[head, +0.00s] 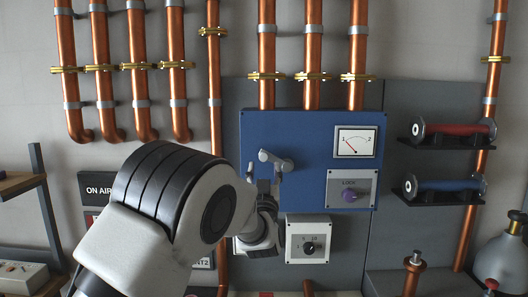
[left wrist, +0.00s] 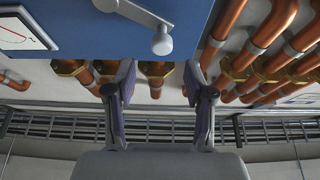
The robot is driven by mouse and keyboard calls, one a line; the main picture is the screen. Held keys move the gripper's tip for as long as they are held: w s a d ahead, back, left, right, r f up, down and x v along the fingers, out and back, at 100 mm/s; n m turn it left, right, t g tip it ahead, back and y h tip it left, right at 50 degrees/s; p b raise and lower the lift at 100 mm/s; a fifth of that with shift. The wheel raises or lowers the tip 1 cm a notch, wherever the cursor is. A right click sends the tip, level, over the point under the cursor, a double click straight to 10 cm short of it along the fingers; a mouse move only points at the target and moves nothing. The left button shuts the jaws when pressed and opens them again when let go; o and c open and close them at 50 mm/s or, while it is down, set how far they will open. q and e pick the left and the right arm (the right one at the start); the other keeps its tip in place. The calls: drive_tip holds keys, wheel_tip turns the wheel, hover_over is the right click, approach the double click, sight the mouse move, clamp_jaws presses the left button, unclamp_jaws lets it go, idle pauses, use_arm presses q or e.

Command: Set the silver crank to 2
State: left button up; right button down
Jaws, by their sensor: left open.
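A white meter (head: 356,141) right of the crank has a red needle pointing up-left, towards the 1 mark. My right gripper is out of view.
Copper pipes (head: 266,50) run above. Red (head: 455,129) and blue (head: 445,185) handled items rest on shelves at right.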

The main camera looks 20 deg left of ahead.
sight(263, 159)
use_arm(q)
drive_tip(key=p+x, duration=0.1)
drive_tip(key=x, duration=0.1)
drive_tip(key=p+x, duration=0.1)
drive_tip(key=x, duration=0.1)
drive_tip(key=p+x, duration=0.1)
drive_tip(key=x, duration=0.1)
drive_tip(key=shift+w+a+f, duration=0.1)
drive_tip(key=shift+a+f, duration=0.1)
drive_tip(key=shift+f, duration=0.15)
drive_tip(key=shift+w+a+r, duration=0.1)
drive_tip(key=shift+w+r, duration=0.1)
drive_tip(key=shift+w, duration=0.15)
drive_tip(key=shift+s, duration=0.1)
drive_tip(key=shift+f, duration=0.1)
clamp_jaws()
